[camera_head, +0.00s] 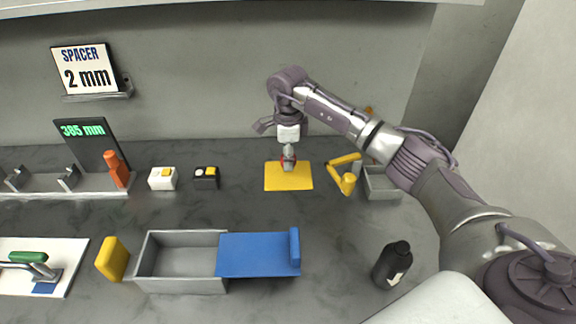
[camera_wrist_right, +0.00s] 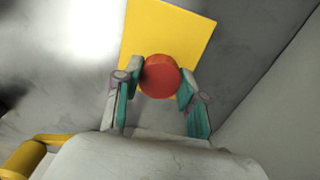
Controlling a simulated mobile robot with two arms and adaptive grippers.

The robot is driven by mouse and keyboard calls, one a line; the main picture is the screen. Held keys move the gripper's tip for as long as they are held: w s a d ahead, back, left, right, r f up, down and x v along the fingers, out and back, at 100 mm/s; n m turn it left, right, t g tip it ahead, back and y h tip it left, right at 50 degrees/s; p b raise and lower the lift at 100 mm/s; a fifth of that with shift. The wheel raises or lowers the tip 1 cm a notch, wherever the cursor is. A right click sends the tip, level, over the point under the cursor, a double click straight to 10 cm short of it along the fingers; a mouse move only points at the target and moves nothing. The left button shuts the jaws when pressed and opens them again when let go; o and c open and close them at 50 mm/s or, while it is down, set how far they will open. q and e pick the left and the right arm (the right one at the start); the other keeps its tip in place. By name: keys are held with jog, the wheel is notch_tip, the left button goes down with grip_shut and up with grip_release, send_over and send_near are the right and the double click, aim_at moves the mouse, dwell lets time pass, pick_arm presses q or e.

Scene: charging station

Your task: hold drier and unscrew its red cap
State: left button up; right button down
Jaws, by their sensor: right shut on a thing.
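My right gripper (camera_head: 288,157) points down over a flat yellow pad (camera_head: 298,184) at the back of the counter. In the right wrist view it is shut on a round red cap (camera_wrist_right: 160,77), with a teal-padded finger on each side. The yellow pad also shows there behind the cap (camera_wrist_right: 187,25). In the head view only a trace of red shows between the fingertips. I cannot make out a drier body under the cap, nor tell whether the cap rests on the pad or is just above it. My left gripper is not in view.
A yellow bent-arm fixture (camera_head: 347,182) and a grey bin (camera_head: 382,190) stand right of the pad. Small white (camera_head: 158,181) and black (camera_head: 205,182) boxes are left. A grey tray (camera_head: 178,285) with a blue lid (camera_head: 258,256) and a black bottle (camera_head: 391,266) are in front.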

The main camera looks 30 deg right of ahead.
aim_at(288, 175)
notch_tip(288, 175, down, 4)
jog(key=shift+p, duration=0.35)
jog(key=shift+f, duration=0.2)
jog(key=c, duration=0.7)
grip_release()
jog(key=shift+o, duration=0.2)
jog(key=shift+r, duration=0.1)
